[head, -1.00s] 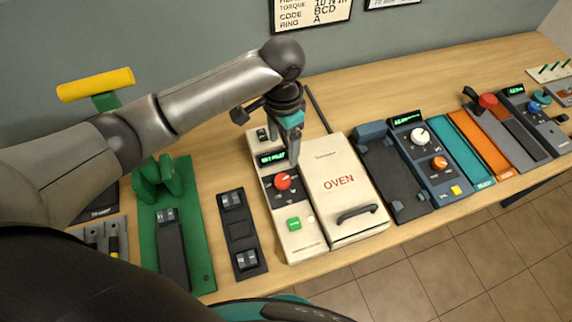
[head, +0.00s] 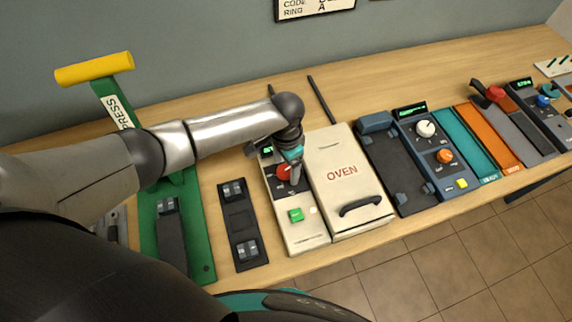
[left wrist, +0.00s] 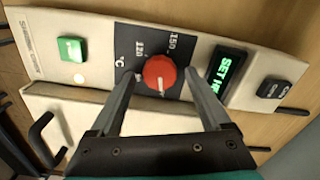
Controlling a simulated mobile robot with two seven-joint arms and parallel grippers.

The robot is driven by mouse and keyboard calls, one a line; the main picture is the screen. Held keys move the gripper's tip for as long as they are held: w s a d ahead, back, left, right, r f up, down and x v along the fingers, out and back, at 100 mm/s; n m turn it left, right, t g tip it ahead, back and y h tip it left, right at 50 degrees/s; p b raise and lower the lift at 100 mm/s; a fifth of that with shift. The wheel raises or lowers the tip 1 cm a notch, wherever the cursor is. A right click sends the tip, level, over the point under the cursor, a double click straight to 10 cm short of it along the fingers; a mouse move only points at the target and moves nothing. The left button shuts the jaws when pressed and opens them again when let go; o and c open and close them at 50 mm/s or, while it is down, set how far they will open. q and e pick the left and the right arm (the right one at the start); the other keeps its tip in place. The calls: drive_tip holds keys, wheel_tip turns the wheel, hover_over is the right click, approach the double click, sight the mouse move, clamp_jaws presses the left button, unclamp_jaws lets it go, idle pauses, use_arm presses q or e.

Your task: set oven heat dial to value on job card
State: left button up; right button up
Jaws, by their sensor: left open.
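The oven (head: 345,178) is a cream box with a dark handle, and its control panel is on its left side. The red heat dial (head: 284,172) is partly hidden by my left gripper (head: 297,172) in the head view. In the left wrist view the dial (left wrist: 159,73) shows whole, with a white pointer mark and a scale reading 120 and 150 beside it. My left gripper (left wrist: 160,82) is open, its fingers on either side of the dial; I cannot tell whether they touch it. A green-lit display (left wrist: 226,72) reads "SET" and is partly covered by a finger. My right gripper is not in view.
A green button (left wrist: 71,48) sits on the panel beside the dial. A green press (head: 197,240) with a yellow handle stands left. A blue unit with dials (head: 440,160) stands right. The wall card (head: 315,6) is cut off at the top.

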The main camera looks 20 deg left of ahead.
use_arm(q)
drive_tip(key=shift+c, duration=0.3)
clamp_jaws()
idle(0.3)
